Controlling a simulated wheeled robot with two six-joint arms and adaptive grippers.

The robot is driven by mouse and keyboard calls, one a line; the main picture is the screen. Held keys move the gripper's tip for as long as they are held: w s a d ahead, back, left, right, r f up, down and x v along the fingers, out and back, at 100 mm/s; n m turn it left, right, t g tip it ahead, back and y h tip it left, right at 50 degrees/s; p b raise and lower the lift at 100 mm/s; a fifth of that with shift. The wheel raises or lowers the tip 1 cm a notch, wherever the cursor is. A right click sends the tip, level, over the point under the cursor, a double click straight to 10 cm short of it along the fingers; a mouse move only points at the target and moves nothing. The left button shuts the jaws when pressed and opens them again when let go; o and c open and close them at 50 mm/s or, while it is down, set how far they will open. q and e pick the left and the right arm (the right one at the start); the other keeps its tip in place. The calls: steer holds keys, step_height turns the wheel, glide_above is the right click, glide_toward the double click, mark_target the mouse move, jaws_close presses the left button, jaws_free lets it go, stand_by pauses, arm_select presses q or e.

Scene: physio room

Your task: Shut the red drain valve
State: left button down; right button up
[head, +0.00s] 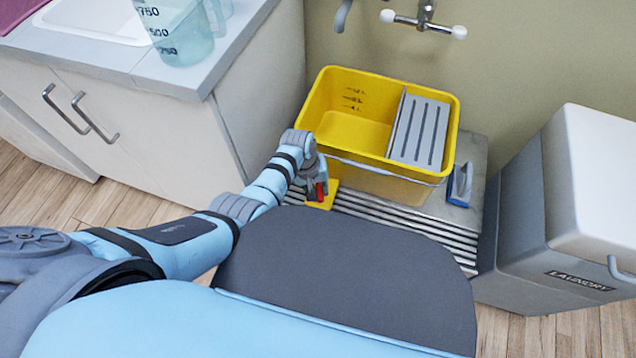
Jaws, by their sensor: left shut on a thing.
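The red drain valve (321,190) shows as a small red piece low at the front left of the yellow bucket (322,104), just above a yellow plate (325,203). My left gripper (316,187) is at the valve, with its fingers shut on the red piece. The gripper and wrist hide most of the valve, and I cannot tell which way its handle is turned. My right gripper is not in view.
The bucket holds a grey slotted wringer (419,130) and stands on a ribbed metal platform (408,226). A blue-handled brush (459,185) lies on its right. A counter (190,77) with jugs (180,30) is left; a laundry bin (550,225) is right.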

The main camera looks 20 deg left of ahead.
arm_select(q)
steer(key=n+p, duration=0.2)
steer(key=n, duration=0.1)
steer(key=shift+s+r+n+t, duration=0.1)
steer(key=shift+n+t, duration=0.2)
steer(key=n+p, duration=0.1)
steer(key=n, duration=0.1)
steer(key=shift+n+y, duration=0.4)
steer(key=n, duration=0.2)
steer(key=shift+n+t+p, duration=0.3)
steer(key=shift+p, duration=0.1)
steer(key=shift+s+d+n+y, duration=0.1)
steer(key=shift+n+y, duration=0.3)
steer(key=shift+n, duration=1.7)
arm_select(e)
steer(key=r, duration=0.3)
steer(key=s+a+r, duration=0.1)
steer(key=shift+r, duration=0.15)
